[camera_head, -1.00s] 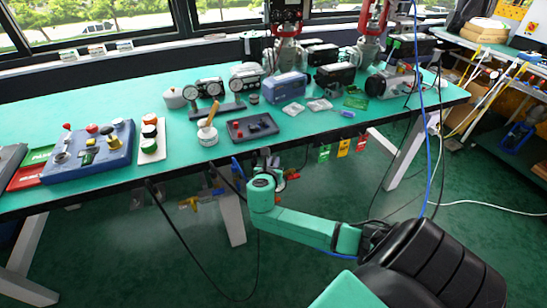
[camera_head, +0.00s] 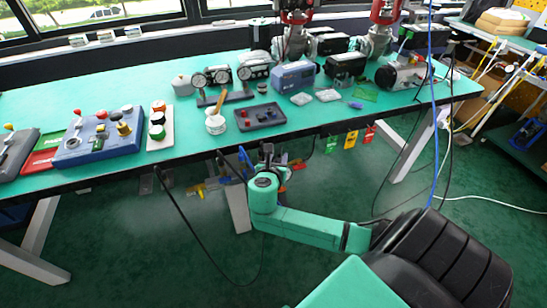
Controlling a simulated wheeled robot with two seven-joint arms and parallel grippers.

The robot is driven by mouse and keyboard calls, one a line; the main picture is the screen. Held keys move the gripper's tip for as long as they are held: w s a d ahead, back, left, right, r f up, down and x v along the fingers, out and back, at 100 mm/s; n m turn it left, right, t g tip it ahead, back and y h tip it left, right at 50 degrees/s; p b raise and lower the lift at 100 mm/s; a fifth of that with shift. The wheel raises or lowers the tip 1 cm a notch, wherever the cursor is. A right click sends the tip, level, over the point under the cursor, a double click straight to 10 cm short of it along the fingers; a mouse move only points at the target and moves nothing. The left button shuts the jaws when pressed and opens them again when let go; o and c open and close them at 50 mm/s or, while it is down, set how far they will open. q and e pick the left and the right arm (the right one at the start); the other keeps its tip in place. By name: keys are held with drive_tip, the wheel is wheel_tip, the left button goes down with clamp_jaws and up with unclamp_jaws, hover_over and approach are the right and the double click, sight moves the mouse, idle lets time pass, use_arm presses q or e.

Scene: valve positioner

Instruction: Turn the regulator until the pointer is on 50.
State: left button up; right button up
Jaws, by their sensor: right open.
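My right gripper (camera_head: 266,153) is small in the head view, beside the front edge of the green table, in front of a dark box with red and black knobs (camera_head: 260,116). It is open and touches none of the devices on the tabletop. A device with two round dial gauges (camera_head: 212,77) stands farther back on the table. I cannot tell for certain which device is the regulator. No pointer or number 50 is readable at this size. My left gripper is not in view.
The green table (camera_head: 330,115) carries a blue button panel (camera_head: 98,140) at left, a white jar (camera_head: 215,123) and a blue-grey device (camera_head: 295,76). Tools hang under its front edge. A blue cable (camera_head: 436,130) hangs at right.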

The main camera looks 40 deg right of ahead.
drive_tip(key=v, duration=0.9)
drive_tip(key=shift+s+a+p, duration=0.2)
drive_tip(key=shift+a+p, duration=0.05)
drive_tip(key=shift+p, duration=0.1)
drive_tip(key=shift+r, duration=0.1)
drive_tip(key=s+d+f+m+g+y+p, duration=0.1)
drive_tip(key=s+f+m+g+y+p, duration=0.25)
drive_tip(key=f, duration=1.05)
drive_tip(key=s+d+f+m+g+y, duration=0.1)
drive_tip(key=s+f+m+g+y, duration=0.35)
drive_tip(key=f, duration=1.05)
drive_tip(key=s+a+f+m, duration=0.1)
drive_tip(key=s+f+m, duration=0.3)
drive_tip(key=s, duration=0.3)
drive_tip(key=s+a+f+m+y+p, duration=0.1)
drive_tip(key=s+a+f+m, duration=0.1)
drive_tip(key=s+m, duration=0.4)
drive_tip(key=s+a+f+m+y+p, duration=0.1)
drive_tip(key=s+f+m, duration=0.4)
drive_tip(key=s, duration=0.5)
drive_tip(key=shift+a+f+m, duration=0.4)
drive_tip(key=shift+a, duration=0.05)
